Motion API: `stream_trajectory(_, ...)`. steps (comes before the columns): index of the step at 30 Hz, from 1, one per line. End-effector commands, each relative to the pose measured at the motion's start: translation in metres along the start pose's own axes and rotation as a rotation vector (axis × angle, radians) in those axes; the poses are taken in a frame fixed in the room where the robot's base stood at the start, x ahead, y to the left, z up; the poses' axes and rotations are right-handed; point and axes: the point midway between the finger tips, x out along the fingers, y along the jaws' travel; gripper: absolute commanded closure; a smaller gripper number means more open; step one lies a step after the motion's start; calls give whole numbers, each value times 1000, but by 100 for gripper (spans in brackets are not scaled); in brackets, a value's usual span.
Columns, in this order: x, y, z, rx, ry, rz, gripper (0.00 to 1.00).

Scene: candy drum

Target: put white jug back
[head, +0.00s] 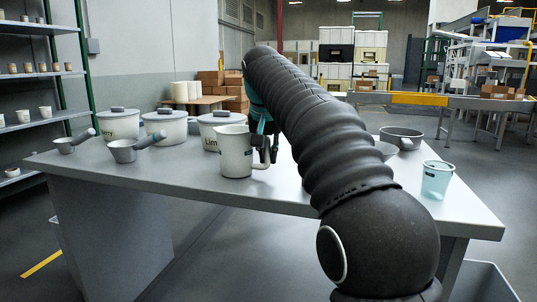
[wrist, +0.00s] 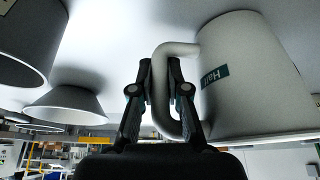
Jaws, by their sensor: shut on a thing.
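The white jug (head: 234,152) stands upright at the front edge area of the grey table, left of my arm in the head view. Its handle points right, toward my gripper (head: 268,145). In the wrist view the jug (wrist: 262,85) fills the right side, with a dark label on its wall. The fingers of my gripper (wrist: 160,95) are on either side of the jug's handle (wrist: 160,80) and shut on it. My arm hides part of the table behind the jug. I cannot tell whether the jug's base touches the table.
A grey bowl (head: 402,137) and a teal cup (head: 437,179) stand to the right on the table (head: 290,195). The table front between jug and cup is partly covered by my arm.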

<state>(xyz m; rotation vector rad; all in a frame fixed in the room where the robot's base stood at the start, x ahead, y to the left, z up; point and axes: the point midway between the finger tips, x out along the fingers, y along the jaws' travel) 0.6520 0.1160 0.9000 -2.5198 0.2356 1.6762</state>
Motion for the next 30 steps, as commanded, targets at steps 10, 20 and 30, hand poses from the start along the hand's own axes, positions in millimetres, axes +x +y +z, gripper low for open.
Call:
stream_trajectory(10,1,0,0,0,0,0,61)
stream_trajectory(20,-24,0,-2,0,2,-1,61)
stream_trajectory(30,-91,0,-2,0,2,-1,61)
